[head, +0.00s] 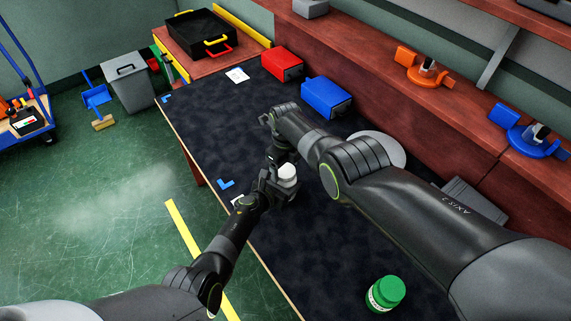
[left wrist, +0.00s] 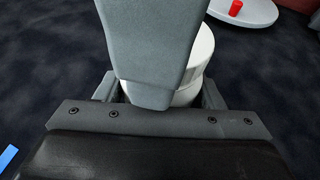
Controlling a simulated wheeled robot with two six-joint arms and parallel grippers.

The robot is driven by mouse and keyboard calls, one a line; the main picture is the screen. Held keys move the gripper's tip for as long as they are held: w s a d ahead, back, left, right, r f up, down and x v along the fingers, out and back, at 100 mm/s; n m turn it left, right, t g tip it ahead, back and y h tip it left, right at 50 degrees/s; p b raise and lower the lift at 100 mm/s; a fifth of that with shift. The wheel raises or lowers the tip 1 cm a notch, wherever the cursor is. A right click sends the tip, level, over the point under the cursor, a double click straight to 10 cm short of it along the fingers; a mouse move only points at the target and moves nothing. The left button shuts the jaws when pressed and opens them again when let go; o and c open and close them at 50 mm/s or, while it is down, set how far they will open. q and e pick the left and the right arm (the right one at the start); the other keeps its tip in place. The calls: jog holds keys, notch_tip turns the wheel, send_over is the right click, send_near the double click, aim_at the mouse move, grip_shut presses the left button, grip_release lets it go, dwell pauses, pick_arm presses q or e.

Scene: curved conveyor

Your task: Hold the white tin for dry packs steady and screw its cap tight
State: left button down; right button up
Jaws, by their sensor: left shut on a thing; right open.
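The white tin (head: 288,174) stands upright at the near left part of the dark table mat. My left gripper (head: 276,184) is shut on its body from the near side. In the left wrist view the tin (left wrist: 199,55) is partly hidden behind a grey finger; a seam below its wider top suggests a cap sitting on it. How tight it is cannot be told. My right gripper (head: 279,157) is open, pointing down just above and beside the tin's top. Its fingertips are small and partly dark against the mat, so contact cannot be told.
A white round disc (head: 385,147) lies beyond my right arm; a small red object (left wrist: 236,7) sits on it. A green-capped jar (head: 385,293) stands at the near right. Red (head: 282,64) and blue (head: 326,97) boxes line the back. The mat's far left is mostly clear.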

jog(key=shift+s+a+r, duration=0.1)
jog(key=shift+a+r, duration=0.05)
jog(key=shift+r, duration=2)
jog(key=shift+c, duration=0.4)
